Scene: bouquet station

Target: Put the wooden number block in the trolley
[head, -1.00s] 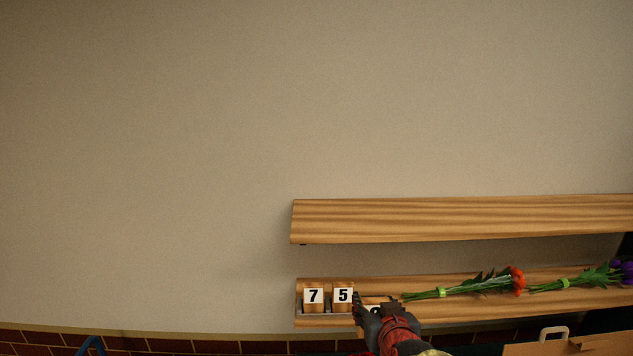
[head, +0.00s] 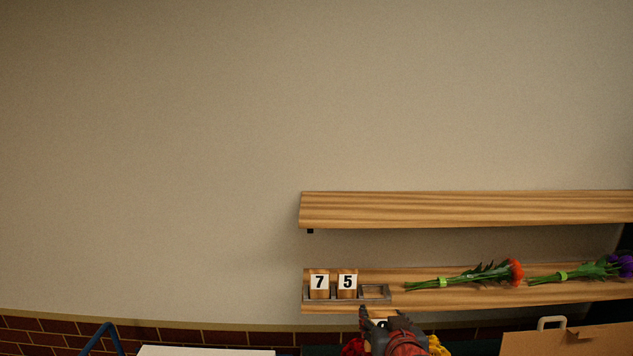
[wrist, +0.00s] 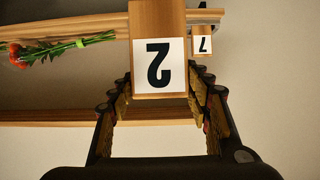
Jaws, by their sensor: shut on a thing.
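A wooden block (wrist: 159,20) with a white face and a black 2 is between the fingers of my gripper in the wrist view (wrist: 158,85). My gripper (head: 381,318) is shut on it, in front of and just below the lower shelf's front edge in the head view. There the block is mostly hidden by the gripper. A blue curved bar (head: 103,336) at the bottom left may be part of the trolley; the rest of it is out of frame.
Blocks 7 (head: 319,284) and 5 (head: 347,283) stand in a metal holder (head: 375,291) with an empty right slot. Flower stems (head: 465,277) lie on the lower shelf (head: 450,300). A cardboard box (head: 570,343) and a white surface (head: 205,351) are at the bottom.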

